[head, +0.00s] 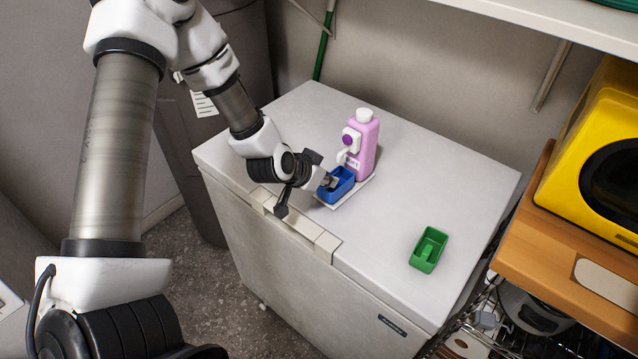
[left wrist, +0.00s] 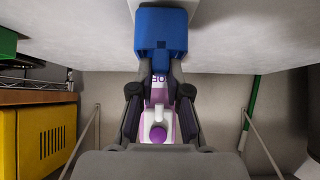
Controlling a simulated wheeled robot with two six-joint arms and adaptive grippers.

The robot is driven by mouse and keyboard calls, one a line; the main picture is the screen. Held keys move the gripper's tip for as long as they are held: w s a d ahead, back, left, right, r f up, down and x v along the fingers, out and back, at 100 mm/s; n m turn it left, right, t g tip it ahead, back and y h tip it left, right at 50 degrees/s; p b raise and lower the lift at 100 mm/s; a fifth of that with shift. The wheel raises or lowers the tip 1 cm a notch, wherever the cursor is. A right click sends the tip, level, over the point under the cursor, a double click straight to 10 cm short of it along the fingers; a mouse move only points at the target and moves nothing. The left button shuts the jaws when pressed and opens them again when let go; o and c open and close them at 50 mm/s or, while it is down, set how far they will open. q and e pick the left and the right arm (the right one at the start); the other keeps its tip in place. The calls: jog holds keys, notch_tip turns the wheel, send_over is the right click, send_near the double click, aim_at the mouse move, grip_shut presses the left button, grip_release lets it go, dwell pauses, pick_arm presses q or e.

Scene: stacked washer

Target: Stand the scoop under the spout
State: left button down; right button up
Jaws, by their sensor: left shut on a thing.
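The blue scoop (head: 338,189) is at the front of the pink bottle (head: 364,148), over the white pad (head: 361,187), close below the bottle's white spout (head: 342,157). It looks about upright; I cannot tell whether it rests on the pad. My left gripper (head: 327,183) is shut on its near-left end. In the left wrist view the blue scoop (left wrist: 161,33) is between the fingertips (left wrist: 160,68), with the pink bottle (left wrist: 158,121) upside down behind it. My right gripper is in neither view.
A green scoop (head: 429,249) lies apart on the right of the white chest top (head: 420,180). A yellow machine (head: 590,155) stands on a wooden shelf (head: 560,250) at the right. The chest top between the pad and the green scoop is clear.

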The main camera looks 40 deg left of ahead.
pick_arm(q)
jog(key=shift+a+f, duration=0.1)
jog(key=shift+f, duration=0.05)
jog(key=c, duration=1.1)
grip_release()
jog(key=c, duration=0.4)
jog(key=shift+o, duration=0.2)
jog(key=shift+r+p, duration=1.35)
jog(key=shift+r, duration=0.05)
jog(key=s+p, duration=0.5)
jog(key=s, duration=0.2)
jog(key=shift+a+r, duration=0.15)
jog(key=shift+a, duration=0.3)
